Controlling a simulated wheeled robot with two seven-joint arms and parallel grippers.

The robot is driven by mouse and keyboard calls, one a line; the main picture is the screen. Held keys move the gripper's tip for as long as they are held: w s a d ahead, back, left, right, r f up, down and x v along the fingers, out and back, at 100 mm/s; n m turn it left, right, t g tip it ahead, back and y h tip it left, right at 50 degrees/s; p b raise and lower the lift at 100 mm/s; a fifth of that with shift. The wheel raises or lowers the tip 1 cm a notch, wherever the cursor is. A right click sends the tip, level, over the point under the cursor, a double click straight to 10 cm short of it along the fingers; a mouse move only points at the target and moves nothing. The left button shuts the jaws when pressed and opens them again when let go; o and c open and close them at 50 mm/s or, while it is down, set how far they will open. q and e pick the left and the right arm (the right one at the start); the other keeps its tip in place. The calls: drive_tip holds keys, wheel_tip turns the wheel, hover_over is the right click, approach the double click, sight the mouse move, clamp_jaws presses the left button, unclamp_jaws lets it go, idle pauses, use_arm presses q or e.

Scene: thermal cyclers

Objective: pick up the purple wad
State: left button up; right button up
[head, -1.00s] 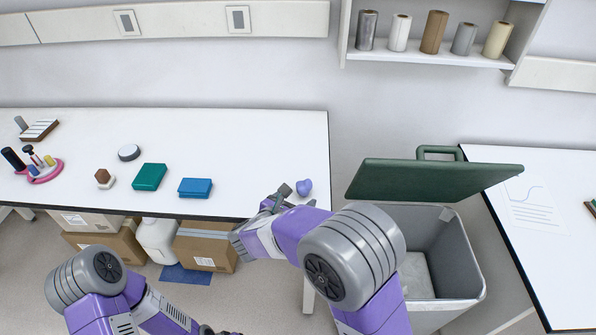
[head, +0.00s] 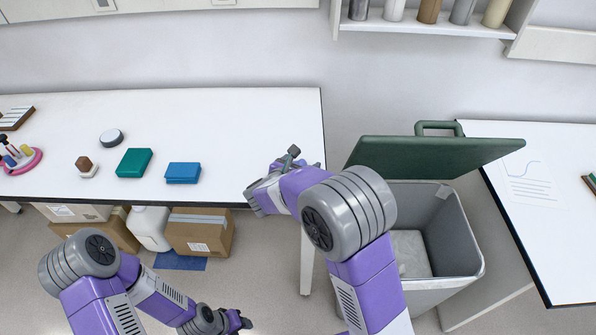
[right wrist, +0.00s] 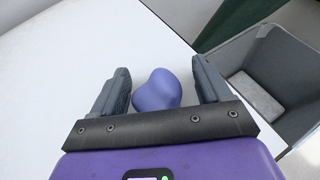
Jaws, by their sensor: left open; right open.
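The purple wad (right wrist: 157,90) is a smooth, rounded lump on the white table (head: 230,115), near its right edge. In the right wrist view it lies between the two grey fingers of my right gripper (right wrist: 161,72), closer to the left finger. The fingers are open, with a gap on the wad's right side. In the head view my right gripper (head: 288,160) is over the table's right end, and my arm hides most or all of the wad. My left gripper (head: 238,322) is low at the bottom of the head view, open and away from the table.
A grey bin (head: 456,240) with a raised green lid (head: 430,158) stands right of the table. A teal box (head: 134,162), a blue box (head: 183,172) and a round grey-white item (head: 111,138) sit further left. Another white table (head: 540,190) is at the right.

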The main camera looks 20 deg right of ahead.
sight(301, 160)
drive_tip(key=c, duration=1)
drive_tip(key=shift+r, duration=0.15)
wheel_tip(301, 160, up, 10)
drive_tip(key=p, duration=0.3)
drive_tip(key=shift+p, duration=0.4)
